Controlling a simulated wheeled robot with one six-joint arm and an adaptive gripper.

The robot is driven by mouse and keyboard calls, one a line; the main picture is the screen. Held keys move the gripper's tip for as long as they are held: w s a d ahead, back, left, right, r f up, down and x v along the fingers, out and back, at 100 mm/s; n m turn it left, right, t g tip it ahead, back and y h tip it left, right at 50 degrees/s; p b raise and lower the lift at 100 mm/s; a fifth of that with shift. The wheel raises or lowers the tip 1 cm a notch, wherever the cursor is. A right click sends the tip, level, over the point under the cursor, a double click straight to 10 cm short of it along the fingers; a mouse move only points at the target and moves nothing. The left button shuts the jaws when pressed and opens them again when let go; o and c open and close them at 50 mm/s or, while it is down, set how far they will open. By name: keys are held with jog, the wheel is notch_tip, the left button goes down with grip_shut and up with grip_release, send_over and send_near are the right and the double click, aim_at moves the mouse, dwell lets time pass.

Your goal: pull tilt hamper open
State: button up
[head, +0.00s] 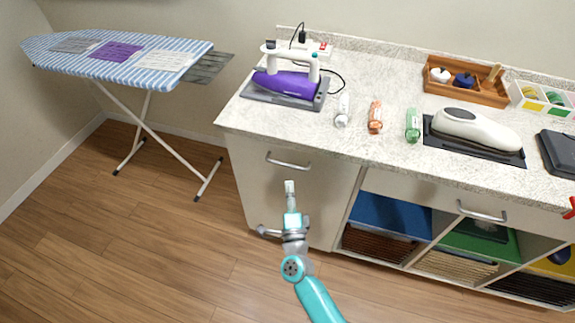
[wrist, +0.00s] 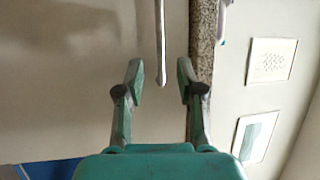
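The tilt hamper (head: 262,185) is the plain pale front at the left end of the counter cabinet, and it looks shut. Its metal bar handle (head: 288,162) runs across near the top. My gripper (head: 290,185) is in front of this panel, just below the handle in the head view. In the wrist view my gripper (wrist: 159,72) is open, its two fingers apart. The handle (wrist: 160,45) appears upright there, with its end between the fingertips in the picture. The fingers are not closed on it. The depth between them is hard to tell.
The speckled countertop (head: 380,70) overhangs above; its edge (wrist: 204,45) shows beside the right finger. A purple iron (head: 285,84) stands on it. A drawer handle (head: 482,211) and open shelves (head: 435,232) lie right. An ironing board (head: 120,55) stands left. The floor (head: 130,240) between is clear.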

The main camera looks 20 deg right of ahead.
aim_at(287, 165)
jog(key=x, duration=0.9)
jog(key=shift+w, duration=0.1)
grip_shut()
